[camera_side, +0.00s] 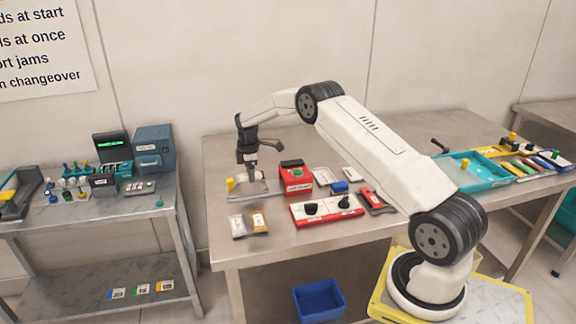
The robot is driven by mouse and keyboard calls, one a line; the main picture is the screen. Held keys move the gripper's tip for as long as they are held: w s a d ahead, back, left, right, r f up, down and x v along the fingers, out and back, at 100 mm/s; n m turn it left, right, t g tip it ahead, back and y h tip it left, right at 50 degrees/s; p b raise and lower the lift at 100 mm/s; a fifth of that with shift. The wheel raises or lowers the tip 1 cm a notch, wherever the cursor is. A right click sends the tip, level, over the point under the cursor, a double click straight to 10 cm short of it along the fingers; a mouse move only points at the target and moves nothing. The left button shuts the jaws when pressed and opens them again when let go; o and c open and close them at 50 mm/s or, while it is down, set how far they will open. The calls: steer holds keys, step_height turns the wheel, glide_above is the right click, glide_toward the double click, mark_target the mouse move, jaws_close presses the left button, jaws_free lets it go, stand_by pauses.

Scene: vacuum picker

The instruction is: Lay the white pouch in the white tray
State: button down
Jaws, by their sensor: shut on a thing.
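My gripper (249,160) is above the left part of the steel table, pointing down. It is shut on a small grey thing (252,173), too small to identify. Below it is a shallow pale tray (262,193), which may be the white tray; I cannot tell whether the held thing touches it. A whitish pouch (237,227) lies flat on the table in front of the pale tray, apart from my gripper. A tan pouch (259,222) lies just to its right.
A yellow piece (230,185) stands at the pale tray's left. A red box (296,178) is close on the right, with a red and white panel (327,211) with black knobs in front. A teal tray (472,169) lies farther right.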

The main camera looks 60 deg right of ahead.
steer(key=s+a+r, duration=0.4)
steer(key=s+r, duration=0.5)
steer(key=s, duration=0.4)
steer(key=shift+a+r, duration=0.3)
steer(key=shift+a, duration=0.1)
steer(key=shift+a, duration=0.1)
stand_by(0.4)
steer(key=s+a+f+m, duration=0.1)
steer(key=a+m, duration=0.3)
steer(key=a, duration=0.6)
steer(key=s+a+f+m, duration=0.2)
steer(key=a+m, duration=0.3)
steer(key=a, duration=0.5)
steer(key=shift+s+f, duration=0.15)
steer(key=shift+s, duration=0.2)
